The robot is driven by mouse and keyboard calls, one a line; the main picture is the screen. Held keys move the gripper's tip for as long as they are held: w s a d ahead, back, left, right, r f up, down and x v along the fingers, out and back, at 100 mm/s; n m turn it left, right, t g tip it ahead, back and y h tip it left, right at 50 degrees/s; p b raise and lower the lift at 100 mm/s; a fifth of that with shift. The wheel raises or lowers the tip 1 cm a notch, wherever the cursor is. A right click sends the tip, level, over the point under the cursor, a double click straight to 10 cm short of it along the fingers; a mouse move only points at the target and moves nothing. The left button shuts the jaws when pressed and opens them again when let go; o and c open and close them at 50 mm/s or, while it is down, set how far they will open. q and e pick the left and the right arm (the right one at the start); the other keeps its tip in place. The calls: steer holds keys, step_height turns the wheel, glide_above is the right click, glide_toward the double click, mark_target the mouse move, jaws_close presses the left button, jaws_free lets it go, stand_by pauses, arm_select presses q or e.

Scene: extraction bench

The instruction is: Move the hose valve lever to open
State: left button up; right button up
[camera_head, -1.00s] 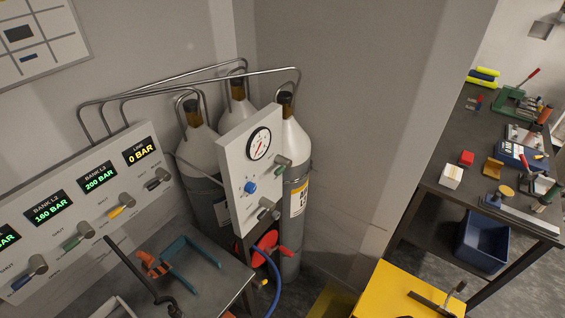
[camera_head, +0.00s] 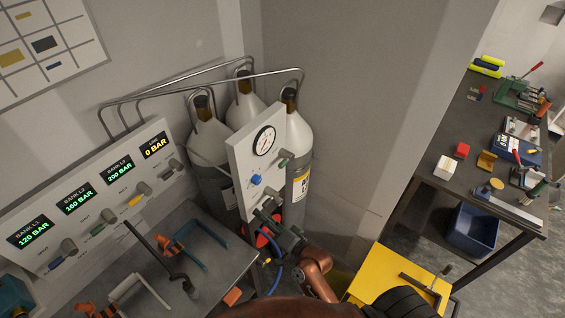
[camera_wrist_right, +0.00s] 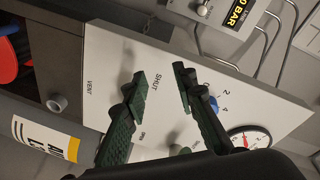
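A white gauge panel (camera_head: 240,160) stands in front of the gas cylinders. Which is the hose valve lever I cannot tell for sure. My right gripper (camera_head: 277,228) is at the panel's lower part. In the right wrist view its two dark green fingers (camera_wrist_right: 162,84) are apart, around the SHUT label, with VENT and OPEN markings nearby. The lower lever seems hidden behind the fingers; contact cannot be told. My left gripper is not in view.
A blue hose (camera_head: 275,278) and red part (camera_head: 262,240) sit below the panel. A grey bench (camera_head: 225,262) with tools is at the left. A yellow surface (camera_head: 375,280) is at the right. A display panel (camera_head: 100,205) with levers lines the left wall.

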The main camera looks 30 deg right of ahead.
steer(key=w+d+r+m+t+h, duration=0.4)
steer(key=r+m+t+h, duration=0.15)
steer(key=m, duration=0.35)
steer(key=m+g+h, duration=0.2)
steer(key=m+h, duration=0.7)
steer(key=m, duration=0.2)
glide_toward(282, 165)
steer(key=w+d, duration=0.2)
steer(key=w, duration=0.2)
steer(key=p+x, duration=0.1)
steer(key=x, duration=0.1)
steer(key=p+x, duration=0.1)
steer(key=x, duration=0.2)
steer(key=shift+s+d+r+p, duration=0.1)
steer(key=shift+d+r+p, duration=0.05)
steer(key=shift+r+p, duration=0.2)
steer(key=shift+w+d+r, duration=0.1)
steer(key=shift+w+d, duration=0.25)
steer(key=shift+w, duration=0.25)
steer(key=shift+c, duration=0.3)
jaws_close()
steer(key=shift+a, duration=0.15)
